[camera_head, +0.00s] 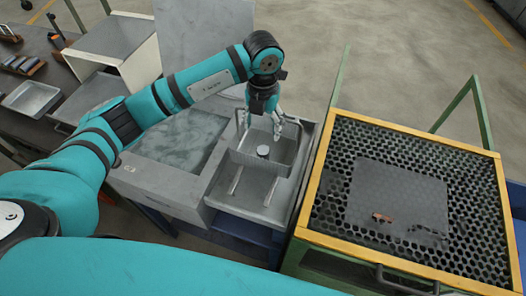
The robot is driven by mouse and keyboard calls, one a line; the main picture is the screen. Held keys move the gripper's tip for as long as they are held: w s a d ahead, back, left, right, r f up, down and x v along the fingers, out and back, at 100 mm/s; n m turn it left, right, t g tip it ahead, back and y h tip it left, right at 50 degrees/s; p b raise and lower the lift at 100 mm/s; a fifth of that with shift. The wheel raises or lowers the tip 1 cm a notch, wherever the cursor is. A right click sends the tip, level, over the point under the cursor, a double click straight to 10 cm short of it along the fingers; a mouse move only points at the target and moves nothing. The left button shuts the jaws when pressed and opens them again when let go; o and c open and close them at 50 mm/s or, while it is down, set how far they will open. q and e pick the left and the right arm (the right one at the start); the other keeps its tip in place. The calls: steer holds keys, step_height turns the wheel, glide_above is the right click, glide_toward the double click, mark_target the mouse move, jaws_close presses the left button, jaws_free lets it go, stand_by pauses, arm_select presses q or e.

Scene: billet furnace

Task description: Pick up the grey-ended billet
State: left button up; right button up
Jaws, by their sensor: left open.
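My left gripper (262,122) is open and points down over a shallow metal tray (284,166), with its fingers spread. A small dark round piece with a grey top (263,150) is in the tray, below the gripper and apart from the fingers. It looks like the grey-ended billet standing on end, but it is too small to be sure. A small copper-brown piece (381,217) lies on a dark plate at the right. Several small bar-like pieces (21,63) sit in a holder at the far left. My right gripper is not in view.
A perforated table with a yellow frame (340,240) stands at the right and bears the dark plate (410,192). A grey open tank (180,140) is left of the tray. An empty pan (31,98) lies on the left bench. The floor behind is clear.

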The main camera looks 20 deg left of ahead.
arm_select(q)
steer(key=p, duration=0.1)
glide_above(263, 150)
step_height(263, 150, down, 4)
steer(key=shift+f, duration=0.65)
step_height(263, 150, down, 5)
steer(key=shift+r+p, duration=0.15)
steer(key=shift+p, duration=0.65)
steer(key=shift+f, duration=0.45)
steer(key=c, duration=1.2)
jaws_close()
steer(key=shift+r, duration=0.1)
